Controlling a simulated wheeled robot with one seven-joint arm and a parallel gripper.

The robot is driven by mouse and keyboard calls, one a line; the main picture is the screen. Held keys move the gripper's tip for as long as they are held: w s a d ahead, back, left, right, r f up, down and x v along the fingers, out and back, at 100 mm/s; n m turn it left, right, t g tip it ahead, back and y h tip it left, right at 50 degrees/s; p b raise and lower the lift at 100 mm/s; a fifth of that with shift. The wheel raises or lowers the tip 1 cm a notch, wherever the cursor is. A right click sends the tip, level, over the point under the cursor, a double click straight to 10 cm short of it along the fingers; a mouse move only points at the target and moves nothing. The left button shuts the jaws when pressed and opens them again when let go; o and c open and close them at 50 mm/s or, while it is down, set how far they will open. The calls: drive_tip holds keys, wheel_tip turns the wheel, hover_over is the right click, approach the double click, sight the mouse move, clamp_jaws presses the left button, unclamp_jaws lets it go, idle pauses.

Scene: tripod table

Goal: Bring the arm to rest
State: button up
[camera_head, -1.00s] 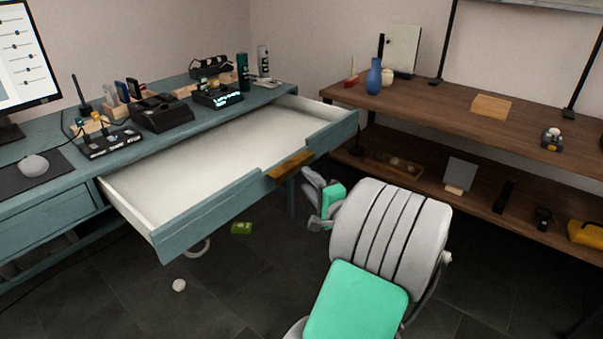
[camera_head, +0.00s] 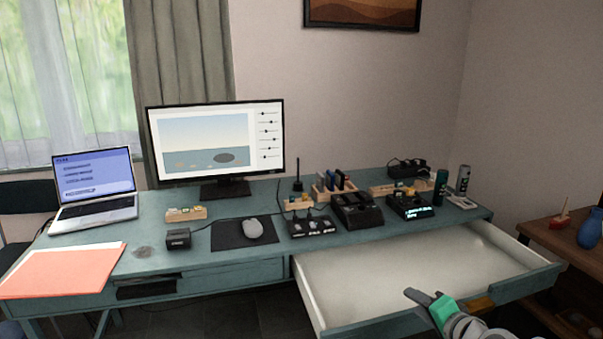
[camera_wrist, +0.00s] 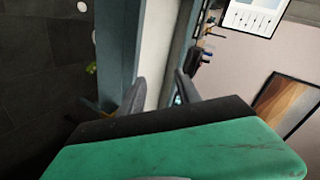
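My gripper (camera_head: 424,297) is at the lower right of the head view, in front of the pulled-out drawer (camera_head: 345,331) and left of its wooden handle (camera_head: 480,306). In the wrist view its two grey fingers (camera_wrist: 161,92) stand apart with nothing held between them. The drawer's pale interior and teal front show beyond the fingers. My green wrist cover fills the lower part of that view. Most of my arm is cut off by the head view's bottom edge.
The teal desk (camera_head: 155,215) carries a laptop (camera_head: 95,190), a monitor (camera_head: 215,140), a mouse (camera_head: 252,228), a coral folder (camera_head: 62,270) and several small devices. The drawer juts out empty. A wooden shelf unit (camera_head: 545,232) stands at right.

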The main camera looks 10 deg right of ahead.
drive_tip(key=s+a+r+n+g+p, duration=0.1)
drive_tip(key=a+r+n+g+p, duration=0.25)
drive_tip(key=a+r+p, duration=0.45)
drive_tip(key=s+a+r+n+g+p, duration=0.15)
drive_tip(key=a+r+n+p, duration=0.3)
drive_tip(key=r+p, duration=0.5)
drive_tip(key=s+a+r+n+g+p, duration=0.1)
drive_tip(key=s+a+r+p, duration=0.1)
drive_tip(key=r+p, duration=0.3)
drive_tip(key=s+a+r+n+g+p, duration=0.1)
drive_tip(key=s+a+r+p, duration=0.2)
drive_tip(key=r, duration=0.6)
drive_tip(key=s+a+r+n+g+h+p, duration=0.1)
drive_tip(key=s+a+r+n+p, duration=0.1)
drive_tip(key=r+p, duration=0.5)
drive_tip(key=s+a, duration=0.1)
drive_tip(key=s, duration=0.1)
drive_tip(key=shift+s, duration=0.4)
